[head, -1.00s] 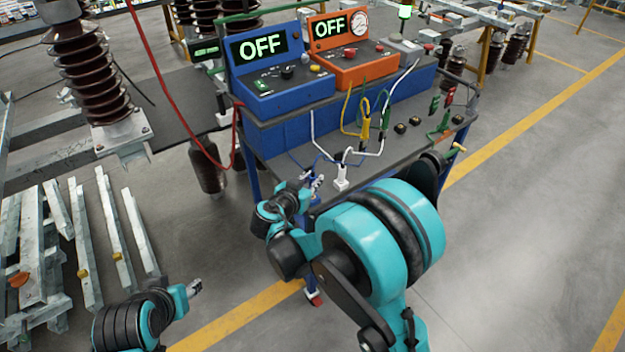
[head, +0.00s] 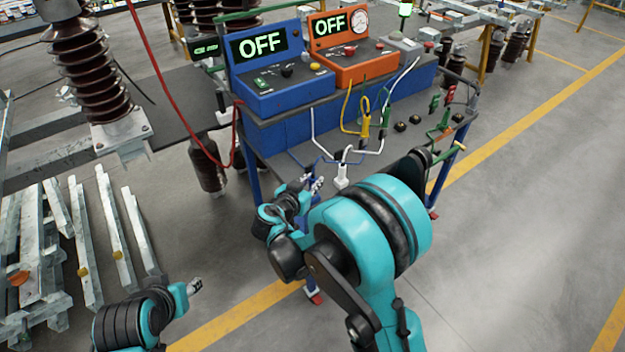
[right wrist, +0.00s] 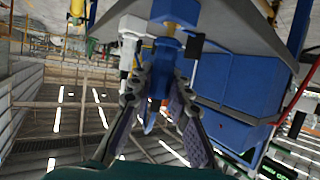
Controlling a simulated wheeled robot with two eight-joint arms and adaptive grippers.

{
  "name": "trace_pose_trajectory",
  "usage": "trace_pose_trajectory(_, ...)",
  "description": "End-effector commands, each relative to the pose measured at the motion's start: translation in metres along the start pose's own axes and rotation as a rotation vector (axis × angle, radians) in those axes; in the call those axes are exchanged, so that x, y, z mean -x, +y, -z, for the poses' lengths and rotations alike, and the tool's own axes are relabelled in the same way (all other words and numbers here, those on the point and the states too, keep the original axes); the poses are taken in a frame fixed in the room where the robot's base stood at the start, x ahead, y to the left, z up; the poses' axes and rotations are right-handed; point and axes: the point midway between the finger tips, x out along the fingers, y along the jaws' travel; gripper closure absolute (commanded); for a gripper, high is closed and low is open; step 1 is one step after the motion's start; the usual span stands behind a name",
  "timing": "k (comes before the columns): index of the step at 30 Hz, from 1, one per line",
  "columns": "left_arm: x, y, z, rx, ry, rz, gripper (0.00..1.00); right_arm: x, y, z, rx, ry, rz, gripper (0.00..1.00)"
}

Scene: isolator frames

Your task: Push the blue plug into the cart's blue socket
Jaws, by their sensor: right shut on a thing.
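The blue plug (right wrist: 164,66) is gripped between the fingers of my right gripper (right wrist: 158,98) in the right wrist view. In the head view my right gripper (head: 313,184) is at the cart's (head: 290,150) near edge, and little of the plug shows. A blue block (right wrist: 176,12), apparently the blue socket, is in line with the plug's far end in the right wrist view. I cannot tell whether the plug sits inside it or only meets it. My left gripper (head: 195,286) is low at the left, away from the cart; its finger opening is unclear.
A white connector (head: 341,177) stands close beside my right gripper; it also shows in the wrist view (right wrist: 130,40). Cables lie across the cart top. Blue (head: 283,90) and orange (head: 350,65) control boxes reading OFF stand behind. Metal beams (head: 100,240) lie left.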

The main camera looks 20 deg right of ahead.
Motion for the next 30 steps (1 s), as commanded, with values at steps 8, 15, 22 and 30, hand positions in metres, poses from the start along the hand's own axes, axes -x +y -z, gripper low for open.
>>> trace_pose_trajectory(8,0.0,0.0,0.0,0.0,0.0,0.0,0.58,-0.003,0.0,-0.006,0.0,0.0,0.0,1.0)
trace_pose_trajectory(15,0.0,0.0,0.0,0.0,0.0,0.0,0.58,-0.005,0.0,-0.012,0.0,0.0,0.0,1.0)
trace_pose_trajectory(22,0.0,0.0,0.0,0.0,0.0,0.0,0.58,-0.005,0.0,-0.012,0.0,0.0,0.0,0.58)
trace_pose_trajectory(30,0.0,0.0,0.0,0.0,0.0,0.0,0.58,-0.001,0.0,-0.013,0.0,0.0,0.001,0.58)
